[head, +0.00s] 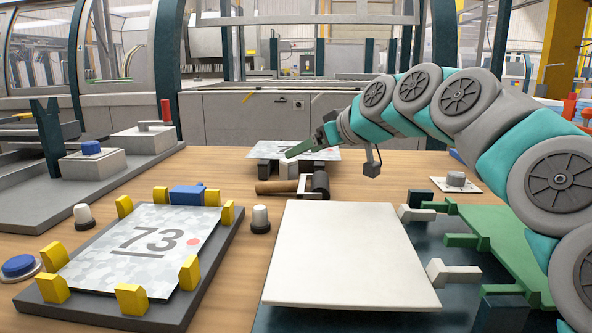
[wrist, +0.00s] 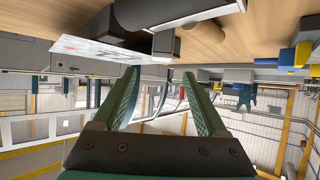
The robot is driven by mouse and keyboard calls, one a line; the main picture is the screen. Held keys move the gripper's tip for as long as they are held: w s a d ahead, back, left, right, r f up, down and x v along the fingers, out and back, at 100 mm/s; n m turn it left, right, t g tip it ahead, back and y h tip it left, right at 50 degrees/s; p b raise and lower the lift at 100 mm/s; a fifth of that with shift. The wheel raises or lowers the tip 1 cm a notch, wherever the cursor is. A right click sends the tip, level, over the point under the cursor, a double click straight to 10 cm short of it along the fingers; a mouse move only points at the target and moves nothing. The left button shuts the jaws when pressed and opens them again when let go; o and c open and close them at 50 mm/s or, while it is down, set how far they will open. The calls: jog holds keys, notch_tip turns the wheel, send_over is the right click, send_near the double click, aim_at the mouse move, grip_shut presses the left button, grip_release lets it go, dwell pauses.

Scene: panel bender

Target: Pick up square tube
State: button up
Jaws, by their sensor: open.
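I cannot make out a thing that is clearly a square tube in either view. My gripper (head: 304,147) is at the back of the wooden table in the head view, beside a patterned sheet (head: 325,152) on dark blocks. In the wrist view, my gripper (wrist: 159,76) has its two green fingers apart with nothing between them. The wrist picture is upside down, and the patterned sheet (wrist: 105,48) lies to the left of the fingertips.
A roller with a wooden handle (head: 277,187) lies in front of the sheet. A white panel (head: 345,255) is at front centre, beside a green fixture (head: 495,235). A plate marked 73 (head: 125,270) sits among yellow clamps at left. Grey machine housings stand behind.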

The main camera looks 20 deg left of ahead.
aim_at(289, 161)
jog(key=p+x, duration=0.1)
jog(key=x, duration=0.6)
jog(key=shift+a+f, duration=0.15)
jog(key=shift+f, duration=0.2)
grip_shut()
dwell(0.4)
